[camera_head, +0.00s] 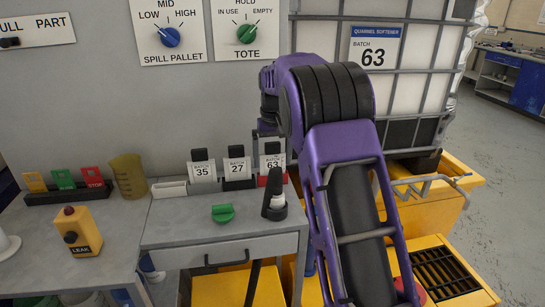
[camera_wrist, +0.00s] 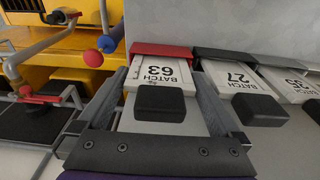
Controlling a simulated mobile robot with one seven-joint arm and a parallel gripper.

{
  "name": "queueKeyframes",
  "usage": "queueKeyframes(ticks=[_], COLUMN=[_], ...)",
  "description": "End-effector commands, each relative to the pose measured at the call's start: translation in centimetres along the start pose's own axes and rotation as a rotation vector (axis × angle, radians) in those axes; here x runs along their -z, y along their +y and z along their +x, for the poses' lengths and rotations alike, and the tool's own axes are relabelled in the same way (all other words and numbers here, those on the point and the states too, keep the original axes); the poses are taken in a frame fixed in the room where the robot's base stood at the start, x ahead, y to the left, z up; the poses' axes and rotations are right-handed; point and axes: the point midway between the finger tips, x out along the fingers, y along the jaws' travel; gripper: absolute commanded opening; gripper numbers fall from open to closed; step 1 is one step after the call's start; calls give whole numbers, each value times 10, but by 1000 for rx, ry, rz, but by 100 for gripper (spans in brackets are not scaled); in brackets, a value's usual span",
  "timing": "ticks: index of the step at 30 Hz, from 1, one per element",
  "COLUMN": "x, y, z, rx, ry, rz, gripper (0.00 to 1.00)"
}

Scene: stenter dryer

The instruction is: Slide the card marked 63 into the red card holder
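The card marked 63 (camera_head: 272,162) stands upright at the red card holder (camera_head: 264,181), at the right end of the holder row. In the wrist view, the lower edge of this card (camera_wrist: 162,72) meets the red holder (camera_wrist: 160,50); how deep it sits is unclear. A black tab (camera_wrist: 165,103) stands out from the card. My gripper (camera_wrist: 160,80) is open, with one grey finger on each side of the card and visible gaps beside the tab. In the head view my purple arm hides most of the gripper.
Cards 27 (camera_head: 237,167) and 35 (camera_head: 202,171) stand in neighbouring holders, left of card 63. An empty white holder (camera_head: 171,189) is farther left.

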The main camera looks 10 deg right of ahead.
Motion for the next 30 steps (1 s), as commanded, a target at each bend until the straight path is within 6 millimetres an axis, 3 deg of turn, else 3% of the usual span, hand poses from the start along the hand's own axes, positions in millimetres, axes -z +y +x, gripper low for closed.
queueKeyframes(ticks=[5, 10, 24, 30], x=[0, 1, 1, 1], y=[0, 0, 0, 0], z=[-1, -17, -128, -162], rx=[0, 0, 0, 0], ry=[0, 4, 4, 2], rz=[0, 0, 0, 0], gripper=[100, 100, 100, 100])
